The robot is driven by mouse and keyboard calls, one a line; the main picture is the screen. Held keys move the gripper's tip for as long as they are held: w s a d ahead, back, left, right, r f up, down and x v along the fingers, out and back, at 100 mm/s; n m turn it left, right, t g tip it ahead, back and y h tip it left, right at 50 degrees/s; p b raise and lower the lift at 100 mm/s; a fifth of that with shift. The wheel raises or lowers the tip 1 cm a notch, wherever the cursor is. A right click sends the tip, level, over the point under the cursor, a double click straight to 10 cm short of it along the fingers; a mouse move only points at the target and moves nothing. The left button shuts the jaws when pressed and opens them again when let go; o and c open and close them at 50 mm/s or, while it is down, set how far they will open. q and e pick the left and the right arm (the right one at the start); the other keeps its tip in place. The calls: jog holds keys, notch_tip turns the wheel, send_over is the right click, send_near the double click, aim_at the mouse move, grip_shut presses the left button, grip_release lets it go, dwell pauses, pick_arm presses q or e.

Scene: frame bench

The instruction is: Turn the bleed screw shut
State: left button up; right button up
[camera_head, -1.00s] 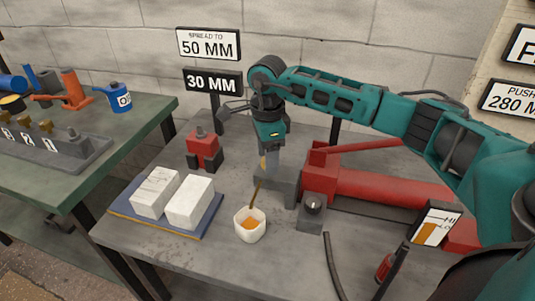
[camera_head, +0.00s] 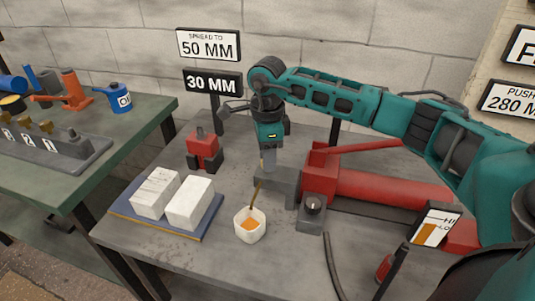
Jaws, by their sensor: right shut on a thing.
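My right gripper (camera_head: 268,164) points down at the grey block (camera_head: 278,185) on the grey bench. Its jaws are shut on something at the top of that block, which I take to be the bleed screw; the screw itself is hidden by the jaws. A thin amber stream (camera_head: 255,195) runs from the block down into a white cup (camera_head: 250,226), which holds orange fluid. The block stands against the left end of a red cylinder (camera_head: 385,191). My left gripper is not in view.
Two white blocks (camera_head: 189,202) lie on a blue mat left of the cup. A small red tool (camera_head: 204,148) stands behind them. A dark knob (camera_head: 312,206), a black hose (camera_head: 333,265) and a HI/LO gauge sign (camera_head: 436,226) are at right. A green bench (camera_head: 130,130) stands left.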

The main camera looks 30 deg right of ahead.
jog(key=m, duration=0.3)
jog(key=shift+p, duration=0.4)
jog(key=shift+m, duration=1)
jog(key=m+p, duration=0.1)
jog(key=m, duration=0.2)
jog(key=shift+r+m+p, duration=0.1)
jog(key=shift+m+p, duration=0.2)
jog(key=m+p, duration=0.1)
jog(key=m, duration=0.2)
jog(key=shift+m+p, duration=0.35)
jog(key=shift+m, duration=0.85)
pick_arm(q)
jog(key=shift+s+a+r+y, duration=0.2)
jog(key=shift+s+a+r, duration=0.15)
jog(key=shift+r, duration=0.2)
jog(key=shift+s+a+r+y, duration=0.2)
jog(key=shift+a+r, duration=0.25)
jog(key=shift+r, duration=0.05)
pick_arm(e)
jog(key=shift+m, duration=0.6)
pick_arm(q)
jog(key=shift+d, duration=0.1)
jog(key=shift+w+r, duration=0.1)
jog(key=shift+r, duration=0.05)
pick_arm(e)
jog(key=o, duration=1)
